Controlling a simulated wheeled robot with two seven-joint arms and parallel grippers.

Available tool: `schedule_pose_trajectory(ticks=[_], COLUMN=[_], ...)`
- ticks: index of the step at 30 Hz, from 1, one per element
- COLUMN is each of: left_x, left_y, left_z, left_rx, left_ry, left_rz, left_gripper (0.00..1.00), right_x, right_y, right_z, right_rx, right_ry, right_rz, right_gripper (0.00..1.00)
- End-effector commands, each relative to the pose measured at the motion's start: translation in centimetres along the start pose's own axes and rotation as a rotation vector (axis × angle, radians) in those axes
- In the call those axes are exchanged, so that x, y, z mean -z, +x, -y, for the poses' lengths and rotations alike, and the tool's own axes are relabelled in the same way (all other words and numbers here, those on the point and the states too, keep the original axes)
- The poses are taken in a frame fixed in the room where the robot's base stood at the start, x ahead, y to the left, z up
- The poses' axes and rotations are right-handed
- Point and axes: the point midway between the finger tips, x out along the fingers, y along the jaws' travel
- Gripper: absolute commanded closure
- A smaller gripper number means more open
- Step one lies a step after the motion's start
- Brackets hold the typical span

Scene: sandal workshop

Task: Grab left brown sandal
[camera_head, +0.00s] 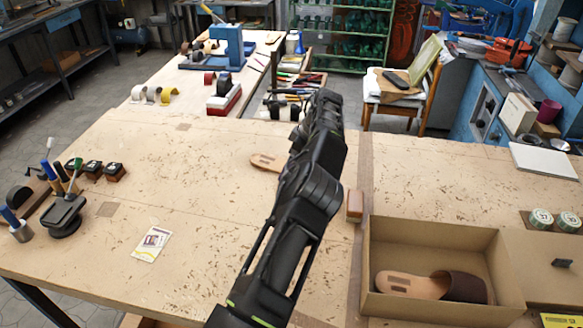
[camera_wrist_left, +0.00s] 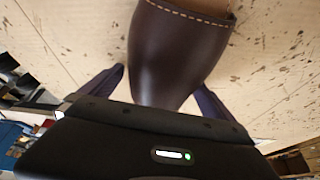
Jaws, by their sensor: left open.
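A brown sandal (camera_head: 265,161) lies on the workbench, its tan sole end showing left of my left arm in the head view. My arm hides the rest of it. In the left wrist view its dark brown strap (camera_wrist_left: 172,50) with pale stitching fills the middle. My left gripper (camera_wrist_left: 160,80) is open, with one finger on each side of the strap. I cannot tell whether the fingers touch it. In the head view the gripper is hidden behind my arm. Another brown sandal (camera_head: 465,286) lies in an open cardboard box (camera_head: 435,232) at the right. My right gripper is not in view.
The workbench (camera_head: 205,180) has free room left of my arm, with a small card (camera_head: 151,244) on it. Ink stamps (camera_head: 93,170) and tools stand at the far left. A small brown block (camera_head: 355,205) lies near the box. A blue press (camera_head: 229,48) stands behind.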

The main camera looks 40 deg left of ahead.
Motion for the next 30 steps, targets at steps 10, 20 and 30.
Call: schedule_pose_trajectory(ticks=[10,20,30], left_x=[-0.01,-0.02,-0.03], left_y=[-0.01,-0.02,-0.03], left_z=[0.00,-0.01,-0.02], left_rx=[0.000,-0.001,-0.001], left_ry=[0.000,0.000,0.001], left_rz=[0.000,0.000,0.000], left_gripper=[0.20,0.47,0.75], right_x=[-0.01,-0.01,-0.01], right_y=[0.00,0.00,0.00], right_z=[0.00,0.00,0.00], right_rx=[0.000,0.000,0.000], right_ry=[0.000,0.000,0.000], right_rz=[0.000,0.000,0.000], right_gripper=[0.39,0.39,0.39])
